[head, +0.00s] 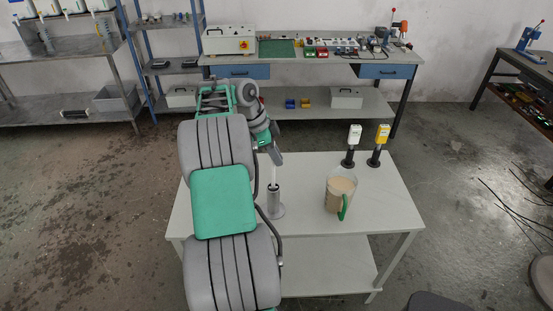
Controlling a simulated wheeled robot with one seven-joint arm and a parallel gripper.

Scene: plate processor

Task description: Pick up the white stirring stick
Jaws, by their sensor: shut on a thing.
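The white stirring stick (274,174) stands upright, its lower end inside a grey cylindrical holder (274,205) on the white table. Only a short length of it shows between the holder's rim and my gripper. My gripper (276,158) is above the holder, pointing down, shut on the stick's upper part. The fingertips are small in this view and my arm hides part of the table to the left.
A beaker (335,203) of beige liquid with a green handle stands right of the holder. Behind it are two dark stands with a white device (353,137) and a yellow device (382,136). The table's front right is clear.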

